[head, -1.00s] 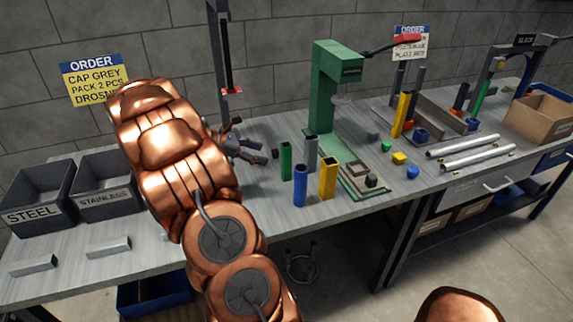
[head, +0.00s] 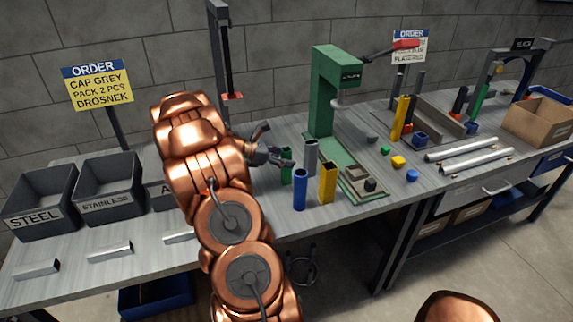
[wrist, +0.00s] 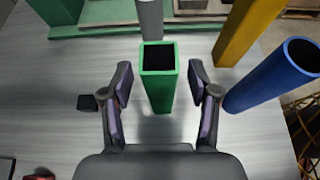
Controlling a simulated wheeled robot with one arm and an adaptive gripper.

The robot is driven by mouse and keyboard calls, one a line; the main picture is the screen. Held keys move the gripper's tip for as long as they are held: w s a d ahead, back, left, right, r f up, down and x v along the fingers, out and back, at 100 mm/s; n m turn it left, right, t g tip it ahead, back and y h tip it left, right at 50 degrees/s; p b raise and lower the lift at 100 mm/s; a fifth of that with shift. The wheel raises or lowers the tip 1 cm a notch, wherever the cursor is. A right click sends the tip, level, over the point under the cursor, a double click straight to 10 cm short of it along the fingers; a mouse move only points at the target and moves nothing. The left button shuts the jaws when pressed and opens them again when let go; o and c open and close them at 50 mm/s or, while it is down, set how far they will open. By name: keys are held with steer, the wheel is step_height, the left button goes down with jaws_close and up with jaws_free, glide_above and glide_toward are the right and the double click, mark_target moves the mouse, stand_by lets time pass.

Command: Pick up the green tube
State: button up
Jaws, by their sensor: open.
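The green tube (head: 287,172) is a square, open-topped tube standing upright on the bench, partly hidden by my gripper in the head view. In the wrist view the green tube (wrist: 159,82) stands between and just beyond my fingers. My gripper (head: 275,146) is open, with one fingertip on each side of the tube in the wrist view (wrist: 160,80). No contact with the tube shows; gaps are visible on both sides.
A round blue tube (head: 300,190) stands close to the right, near the right finger in the wrist view. A grey tube (head: 311,157) and a yellow tube (head: 327,183) stand close by. The green press (head: 325,95) rises behind. Dark bins (head: 110,190) line the left.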

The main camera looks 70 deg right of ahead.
steer(key=shift+s+d+f, duration=0.2)
steer(key=shift+s+d, duration=0.05)
steer(key=shift+s, duration=0.05)
steer(key=shift+c, duration=0.4)
jaws_close()
